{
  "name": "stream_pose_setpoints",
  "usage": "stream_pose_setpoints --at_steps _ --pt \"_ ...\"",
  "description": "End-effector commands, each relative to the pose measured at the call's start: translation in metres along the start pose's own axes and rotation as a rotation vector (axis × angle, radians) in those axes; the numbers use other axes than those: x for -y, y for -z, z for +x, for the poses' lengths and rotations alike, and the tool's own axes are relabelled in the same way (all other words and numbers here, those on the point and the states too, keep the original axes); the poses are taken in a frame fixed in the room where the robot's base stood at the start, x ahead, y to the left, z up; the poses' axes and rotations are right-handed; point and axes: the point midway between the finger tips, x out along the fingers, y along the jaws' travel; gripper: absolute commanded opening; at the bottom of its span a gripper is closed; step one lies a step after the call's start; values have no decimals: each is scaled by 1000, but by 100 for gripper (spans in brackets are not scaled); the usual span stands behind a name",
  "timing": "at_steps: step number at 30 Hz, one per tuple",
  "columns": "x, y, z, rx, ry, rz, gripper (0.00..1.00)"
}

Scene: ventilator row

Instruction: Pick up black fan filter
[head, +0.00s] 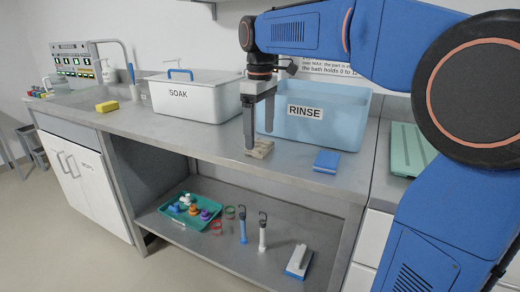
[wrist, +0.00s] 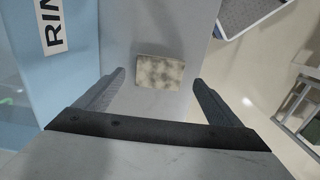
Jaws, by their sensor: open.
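A flat rectangular pad (head: 260,151), mottled beige and dark grey, lies on the steel counter in front of the RINSE tub; it looks like a dirty filter, not plain black. My gripper (head: 259,138) points down just above it, open and empty. In the wrist view the pad (wrist: 160,72) lies between the two fingertips (wrist: 159,78), with clear space on both sides. The fingers do not appear to touch it. I see no plainly black filter in either view.
The blue RINSE tub (head: 335,120) stands close behind my gripper. A white SOAK box (head: 195,100) is to its left, a small blue block (head: 327,160) to its right. A yellow sponge (head: 107,106) lies far left. The lower shelf holds a green tray (head: 178,217) and brushes.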

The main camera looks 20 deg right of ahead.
Motion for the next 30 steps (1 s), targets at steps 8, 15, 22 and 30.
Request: stream_pose_setpoints --at_steps 8,15,22,30 --pt "-1 1 31 0 0 0 88" --pt "-1 1 33 -1 0 0 88" --pt "-1 1 33 -1 0 0 45" --pt "-1 1 32 -1 0 0 44"
